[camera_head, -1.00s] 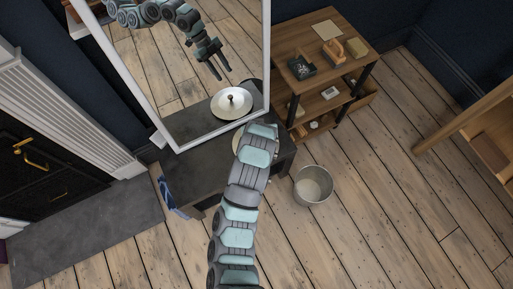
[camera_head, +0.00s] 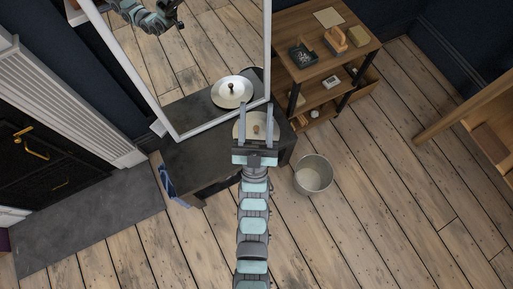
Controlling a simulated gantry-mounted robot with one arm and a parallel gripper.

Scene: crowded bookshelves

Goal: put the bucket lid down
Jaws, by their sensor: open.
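The bucket lid (camera_head: 257,119) is a pale round disc with a small brown knob. It lies on the dark low table (camera_head: 200,151) in front of the mirror, and its reflection shows in the glass. My gripper (camera_head: 257,109) is open, its two fingers pointing away from me on either side of the lid's knob as seen from above. I see no contact with the knob, and the height between fingers and lid is hard to tell. The bucket (camera_head: 313,174), grey metal and open at the top, stands on the floor right of the table.
The leaning mirror (camera_head: 268,50) stands at the table's back edge. A wooden shelf unit (camera_head: 318,58) with small items is at the back right. A fireplace (camera_head: 45,150) is on the left. The wooden floor right of the bucket is clear.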

